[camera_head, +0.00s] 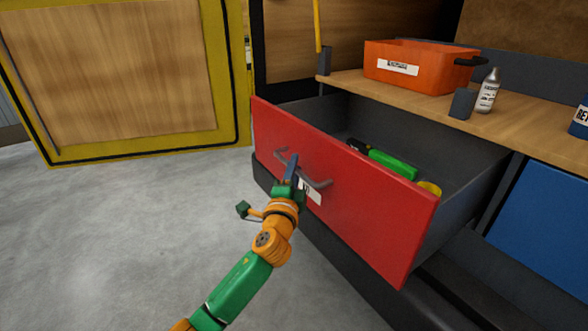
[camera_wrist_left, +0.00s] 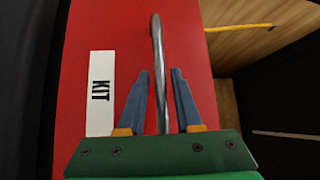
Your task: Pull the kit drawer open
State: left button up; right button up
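The kit drawer (camera_head: 350,195) has a red front and stands well open, pulled out from under the wooden bench. Its grey handle (camera_head: 318,183) runs across the front, with a white label (camera_head: 311,197) beside it. The label reads KIT in the left wrist view (camera_wrist_left: 101,92). My left gripper (camera_head: 292,168) is at the handle. In the left wrist view its two blue fingers (camera_wrist_left: 160,74) stand either side of the handle bar (camera_wrist_left: 158,45), with a gap on each side. The gripper is open. My right gripper is not in view.
Inside the drawer lie a green item (camera_head: 392,163) and a yellow one (camera_head: 430,188). On the bench (camera_head: 345,83) stand an orange bin (camera_head: 415,67), a silver bottle (camera_head: 487,92) and a blue container (camera_head: 581,118). The grey floor (camera_head: 120,240) at left is clear.

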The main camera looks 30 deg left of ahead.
pick_arm(q)
jog(key=shift+o, duration=0.4)
jog(key=shift+s+d, duration=0.1)
jog(key=v, duration=0.6)
jog(key=shift+s, duration=0.35)
jog(key=shift+d+f, duration=0.1)
jog(key=shift+d, duration=0.05)
jog(key=shift+f, duration=0.1)
